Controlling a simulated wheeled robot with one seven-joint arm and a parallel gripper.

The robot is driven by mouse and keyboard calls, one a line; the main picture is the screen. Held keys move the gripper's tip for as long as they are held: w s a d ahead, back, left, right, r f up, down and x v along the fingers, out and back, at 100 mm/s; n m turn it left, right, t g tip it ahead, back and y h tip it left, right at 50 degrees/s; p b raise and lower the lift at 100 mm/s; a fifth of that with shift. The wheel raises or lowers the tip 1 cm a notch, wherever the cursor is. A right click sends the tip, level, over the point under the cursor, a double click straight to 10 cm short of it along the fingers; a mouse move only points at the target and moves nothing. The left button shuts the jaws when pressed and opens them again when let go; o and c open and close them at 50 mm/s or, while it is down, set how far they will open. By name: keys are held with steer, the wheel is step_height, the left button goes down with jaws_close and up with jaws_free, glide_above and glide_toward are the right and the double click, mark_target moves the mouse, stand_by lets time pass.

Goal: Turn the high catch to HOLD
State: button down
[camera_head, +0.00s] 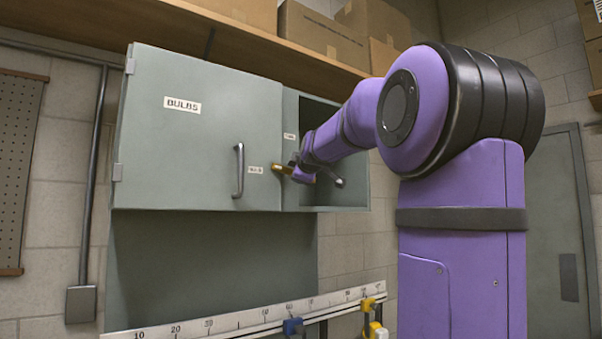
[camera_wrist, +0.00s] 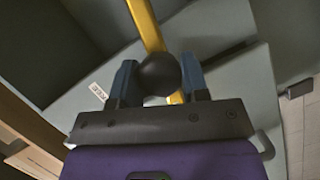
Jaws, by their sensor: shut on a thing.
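The high catch is a yellow bar (camera_head: 281,169) at the right edge of the grey BULBS door (camera_head: 190,125). In the head view it lies nearly level, its left end close to a small lower label (camera_head: 255,169); a second small label (camera_head: 289,136) sits higher, both too small to read surely. In the wrist view the yellow bar (camera_wrist: 146,25) runs up from a dark round knob (camera_wrist: 158,74). My gripper (camera_head: 301,172) is at the bar's right part; its blue fingers (camera_wrist: 159,84) are shut on the knob. The pivot cannot be made out.
The door is closed and has a grey handle (camera_head: 239,170) just left of the catch. An open cubby (camera_head: 350,178) is behind my arm. A wooden shelf (camera_head: 235,42) with cardboard boxes (camera_head: 310,32) runs above. A ruled rail (camera_head: 225,322) lies below.

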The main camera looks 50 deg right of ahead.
steer(key=shift+n+h, duration=0.4)
steer(key=shift+n, duration=0.5)
steer(key=c, duration=0.6)
jaws_free()
steer(key=shift+s, duration=0.1)
steer(key=v, duration=1)
steer(key=shift+s+a+f, duration=0.2)
steer(key=shift+s, duration=0.1)
